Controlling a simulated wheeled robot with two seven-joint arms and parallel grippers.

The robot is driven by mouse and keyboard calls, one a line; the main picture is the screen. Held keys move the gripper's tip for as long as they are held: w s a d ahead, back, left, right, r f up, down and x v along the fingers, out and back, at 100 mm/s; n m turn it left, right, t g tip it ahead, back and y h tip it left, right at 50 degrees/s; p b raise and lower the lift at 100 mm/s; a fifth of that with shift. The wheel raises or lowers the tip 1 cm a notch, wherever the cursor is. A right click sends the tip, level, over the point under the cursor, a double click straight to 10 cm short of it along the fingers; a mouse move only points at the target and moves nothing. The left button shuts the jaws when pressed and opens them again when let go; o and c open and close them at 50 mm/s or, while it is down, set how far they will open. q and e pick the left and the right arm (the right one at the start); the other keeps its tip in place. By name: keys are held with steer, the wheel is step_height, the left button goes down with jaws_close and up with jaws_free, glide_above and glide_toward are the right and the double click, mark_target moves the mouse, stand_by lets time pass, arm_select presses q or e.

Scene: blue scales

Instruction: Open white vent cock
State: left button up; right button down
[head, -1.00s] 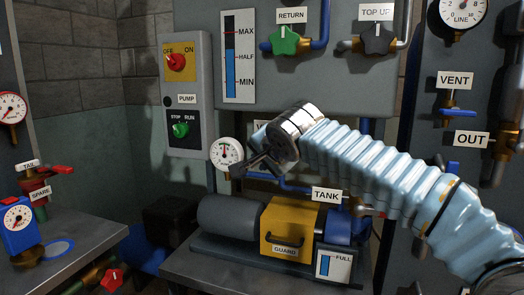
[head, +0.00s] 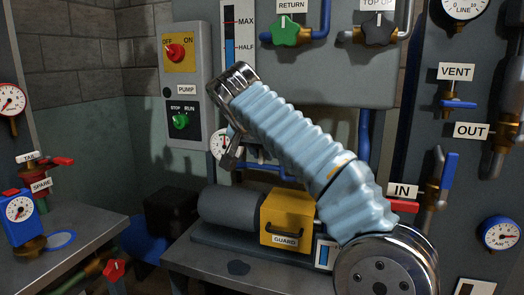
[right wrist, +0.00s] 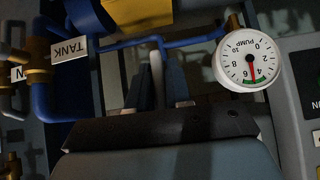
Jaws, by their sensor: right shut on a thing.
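My right gripper (head: 231,157) is beside the pump gauge in the head view, at the end of my pale blue ribbed arm. In the right wrist view its fingers (right wrist: 157,92) point up the picture, close together. A narrow pale piece, apparently the handle of the white vent cock (right wrist: 156,72), shows between them, in front of a blue pipe. The cock's body is hidden, and in the head view my gripper and arm cover it. Another cock, with a blue handle (head: 459,104), sits under the VENT label (head: 455,72). My left gripper is not in view.
The pump gauge (right wrist: 247,60) stands close right of the fingers in the right wrist view. The TANK label (right wrist: 69,51) and blue pipes are at left. The yellow guard (head: 287,217) is below the arm, and the pump switch box (head: 183,85) is left of it.

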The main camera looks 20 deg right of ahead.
stand_by(0.4)
steer(key=c, duration=1.2)
jaws_free()
steer(key=v, duration=0.7)
steer(key=shift+a+r, duration=0.15)
steer(key=shift+a, duration=0.05)
steer(key=shift+s, duration=0.1)
